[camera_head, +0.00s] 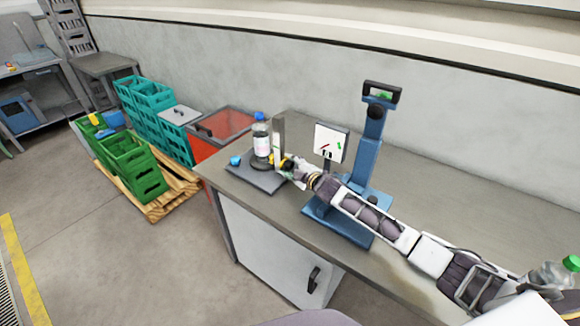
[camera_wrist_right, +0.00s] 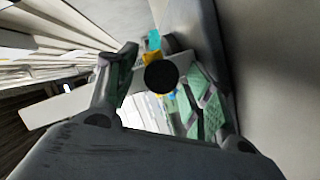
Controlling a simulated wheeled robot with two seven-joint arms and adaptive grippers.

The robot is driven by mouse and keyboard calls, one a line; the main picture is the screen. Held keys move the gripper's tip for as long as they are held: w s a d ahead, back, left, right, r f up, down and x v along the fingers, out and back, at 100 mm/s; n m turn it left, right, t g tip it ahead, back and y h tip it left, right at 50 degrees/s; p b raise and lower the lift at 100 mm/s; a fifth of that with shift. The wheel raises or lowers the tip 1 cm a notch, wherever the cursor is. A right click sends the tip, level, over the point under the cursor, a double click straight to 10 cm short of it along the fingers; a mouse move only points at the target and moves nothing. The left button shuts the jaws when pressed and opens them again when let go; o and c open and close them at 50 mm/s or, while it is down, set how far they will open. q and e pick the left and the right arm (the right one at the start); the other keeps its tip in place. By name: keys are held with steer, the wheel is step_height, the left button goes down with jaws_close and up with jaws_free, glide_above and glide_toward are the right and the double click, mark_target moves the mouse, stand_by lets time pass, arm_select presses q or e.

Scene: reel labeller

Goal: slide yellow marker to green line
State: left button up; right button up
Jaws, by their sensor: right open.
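A small yellow piece (camera_head: 273,159), which looks like the yellow marker, shows beside the foot of an upright grey plate on the bench. In the right wrist view a yellow patch (camera_wrist_right: 152,59) shows just behind a round black knob (camera_wrist_right: 161,77). My right gripper (camera_head: 288,165) is at this spot, with its fingers open; in the wrist view the knob appears between them. I cannot tell whether they touch it. A white panel (camera_head: 331,142) carries a short red line and a short green line (camera_head: 339,146). My left gripper is not in view.
A clear bottle with a blue cap (camera_head: 261,140) stands on a dark base plate (camera_head: 247,178), near a blue cap (camera_head: 235,160). A blue stand (camera_head: 370,150) rises behind my right arm. Crates (camera_head: 130,165) stand on the floor left. The bench's back right (camera_head: 480,220) is clear.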

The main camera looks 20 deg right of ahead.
steer(key=shift+w, duration=0.1)
stand_by(0.3)
jaws_close()
steer(key=shift+r+p, duration=0.75)
steer(key=shift+r, duration=0.2)
steer(key=shift+r+p, duration=1.05)
steer(key=shift+r, duration=0.2)
arm_select(q)
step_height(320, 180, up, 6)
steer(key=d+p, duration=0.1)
steer(key=p, duration=0.1)
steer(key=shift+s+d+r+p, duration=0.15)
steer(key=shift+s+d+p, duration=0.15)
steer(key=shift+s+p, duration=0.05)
arm_select(e)
steer(key=shift+d+r, duration=0.1)
steer(key=shift+r, duration=1.5)
steer(key=shift+c, duration=1.2)
jaws_free()
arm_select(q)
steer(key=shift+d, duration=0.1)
arm_select(e)
steer(key=shift+o, duration=1.2)
steer(key=shift+w+f, duration=0.1)
steer(key=shift+f, duration=0.1)
